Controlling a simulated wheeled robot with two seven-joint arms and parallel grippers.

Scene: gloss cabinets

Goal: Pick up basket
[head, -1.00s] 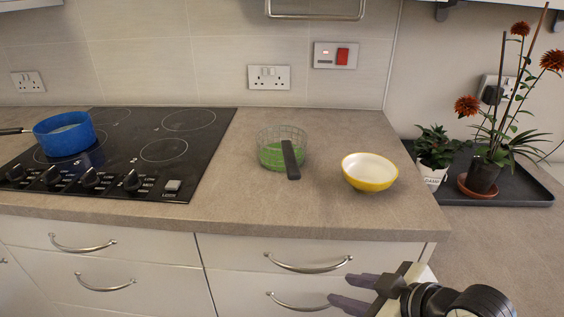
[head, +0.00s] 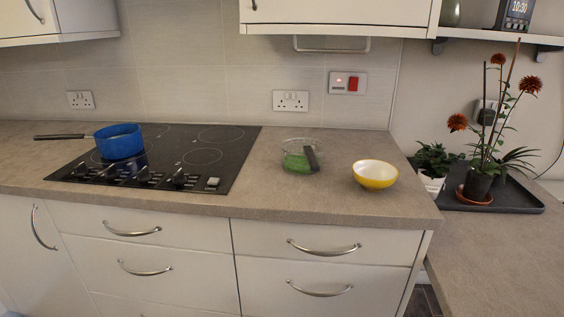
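The basket (head: 299,155) is a small round wire basket with a green inside and a dark handle (head: 311,158) leaning over its right front. It stands upright on the countertop (head: 240,203), between the black hob and a yellow bowl. Neither of my grippers shows in the head view now, so nothing is seen touching the basket.
A yellow bowl (head: 375,175) sits just right of the basket. A blue pot (head: 119,141) stands on the black hob (head: 205,152) to the left. Potted plants (head: 480,180) stand on a dark tray (head: 530,196) at right. An upper cabinet (head: 338,14) hangs above.

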